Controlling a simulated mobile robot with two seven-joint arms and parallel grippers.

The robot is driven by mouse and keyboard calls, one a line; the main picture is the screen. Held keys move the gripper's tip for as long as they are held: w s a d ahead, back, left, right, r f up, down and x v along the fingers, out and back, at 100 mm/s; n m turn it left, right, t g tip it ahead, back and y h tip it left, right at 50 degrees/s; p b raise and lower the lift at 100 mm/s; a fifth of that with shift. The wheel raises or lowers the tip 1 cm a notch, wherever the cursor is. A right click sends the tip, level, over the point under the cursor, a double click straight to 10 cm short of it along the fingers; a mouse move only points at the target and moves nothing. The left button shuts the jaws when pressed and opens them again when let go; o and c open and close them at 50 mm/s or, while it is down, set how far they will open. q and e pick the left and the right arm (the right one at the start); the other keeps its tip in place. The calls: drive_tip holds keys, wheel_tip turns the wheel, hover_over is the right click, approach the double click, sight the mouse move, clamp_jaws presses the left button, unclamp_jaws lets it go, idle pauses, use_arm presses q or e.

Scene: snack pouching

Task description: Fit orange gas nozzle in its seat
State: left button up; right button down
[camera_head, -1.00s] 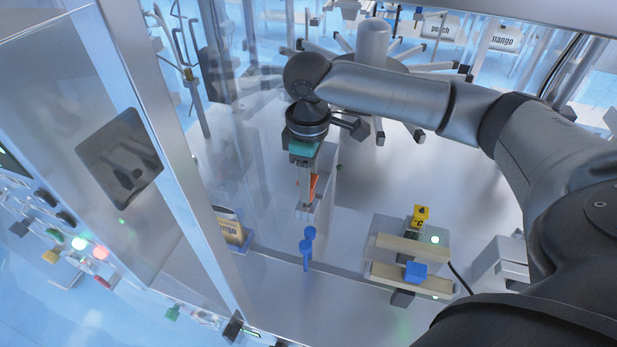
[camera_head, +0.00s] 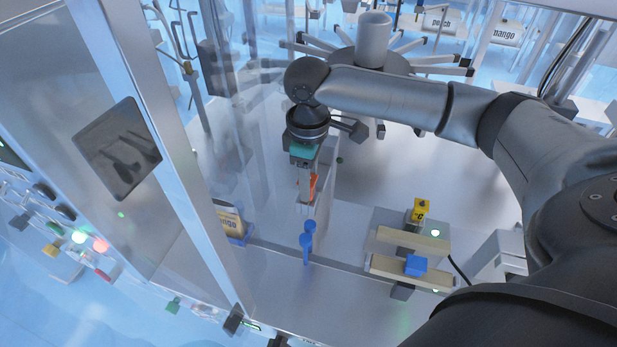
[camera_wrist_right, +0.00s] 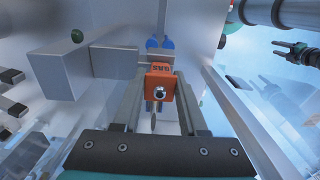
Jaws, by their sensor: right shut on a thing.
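The orange gas nozzle (camera_head: 313,187) is a small block, partly hidden by the fingers in the head view. In the right wrist view the orange nozzle (camera_wrist_right: 160,82) faces me with a metal tube end. My right gripper (camera_head: 306,205) points down and is shut on it, one finger on each side. Its fingers also show in the wrist view (camera_wrist_right: 160,118). The nozzle is held near a grey upright block, beyond the blue pieces (camera_head: 307,240). I cannot clearly make out the seat.
A fixture (camera_head: 385,236) with tan bars, a yellow block (camera_head: 420,210) and a blue block (camera_head: 416,265) stands at right. A mango pouch (camera_head: 228,222) lies left of the gripper. A carousel (camera_head: 373,42) with radiating arms stands behind. A clear panel and frame post are at left.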

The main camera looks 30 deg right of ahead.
drive_tip(key=shift+f, duration=0.3)
drive_tip(key=shift+c, duration=1.8)
unclamp_jaws()
wheel_tip(320, 180, up, 15)
drive_tip(key=shift+r, duration=0.2)
